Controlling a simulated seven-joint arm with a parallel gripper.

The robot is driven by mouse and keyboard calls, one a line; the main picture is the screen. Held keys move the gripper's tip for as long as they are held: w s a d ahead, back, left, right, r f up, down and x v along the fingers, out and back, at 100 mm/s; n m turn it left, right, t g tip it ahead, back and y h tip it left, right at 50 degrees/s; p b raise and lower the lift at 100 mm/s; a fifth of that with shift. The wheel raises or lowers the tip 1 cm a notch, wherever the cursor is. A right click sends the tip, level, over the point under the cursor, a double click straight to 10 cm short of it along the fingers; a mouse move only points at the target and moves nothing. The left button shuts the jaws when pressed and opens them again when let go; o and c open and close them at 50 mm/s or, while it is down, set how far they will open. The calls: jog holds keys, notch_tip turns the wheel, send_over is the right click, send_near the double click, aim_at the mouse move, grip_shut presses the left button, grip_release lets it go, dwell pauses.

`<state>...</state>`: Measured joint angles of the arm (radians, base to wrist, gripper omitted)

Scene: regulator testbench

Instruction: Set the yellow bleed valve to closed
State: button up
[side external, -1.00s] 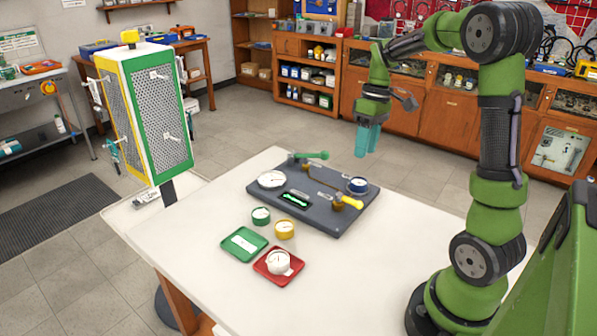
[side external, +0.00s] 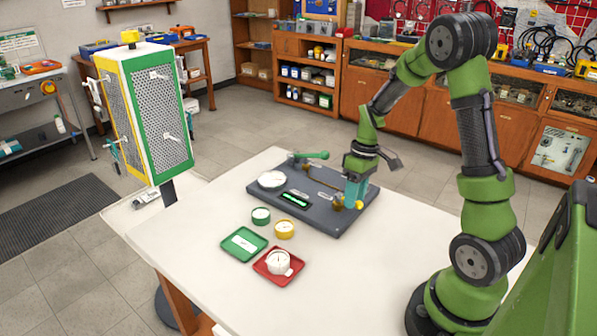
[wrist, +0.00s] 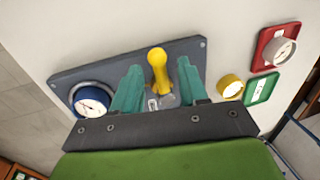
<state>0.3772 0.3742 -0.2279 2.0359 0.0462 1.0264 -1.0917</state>
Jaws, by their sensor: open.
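The yellow bleed valve handle (wrist: 158,68) stands between my open fingers in the wrist view, with a visible gap on each side. In the side view only its yellow end (side external: 359,205) shows beside the fingers; the rest is hidden behind my gripper. My gripper (side external: 352,193) is open, pointing down over the right part of the dark grey panel (side external: 315,222). Its teal fingers (wrist: 158,92) straddle the handle in the wrist view. I cannot tell whether either finger touches it.
A blue gauge (wrist: 91,101) sits left of my fingers. The panel also carries a white gauge (side external: 271,180) and a green handle (side external: 316,155). Loose green (side external: 261,215) and yellow (side external: 284,229) gauges, a green tray (side external: 233,254) and a red tray (side external: 293,279) lie in front. The right tabletop is clear.

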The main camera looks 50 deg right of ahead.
jog(key=shift+c, duration=0.2)
grip_shut()
